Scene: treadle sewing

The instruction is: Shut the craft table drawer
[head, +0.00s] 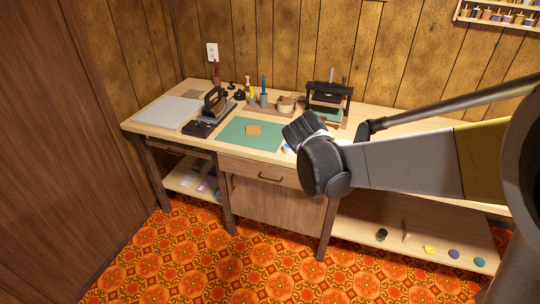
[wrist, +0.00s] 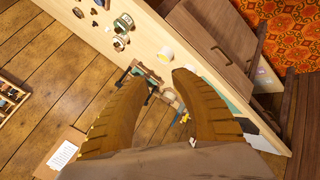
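The craft table (head: 375,125) stands along the wall in the head view, with a pale wooden top. Its drawer (head: 245,168) has a wooden front with a dark handle, above a cabinet door in the middle. How far the drawer stands out is hard to tell. My gripper (head: 302,128) is above the tabletop, right of the green mat, apart from the drawer; its fingers are unclear there. In the wrist view my gripper (wrist: 160,76) shows two brown, ridged fingers spread apart with nothing between them. The table's wooden front (wrist: 215,35) shows tilted beyond them.
A low shelf (head: 365,230) at right holds small items. The orange patterned floor (head: 200,255) before the table is clear.

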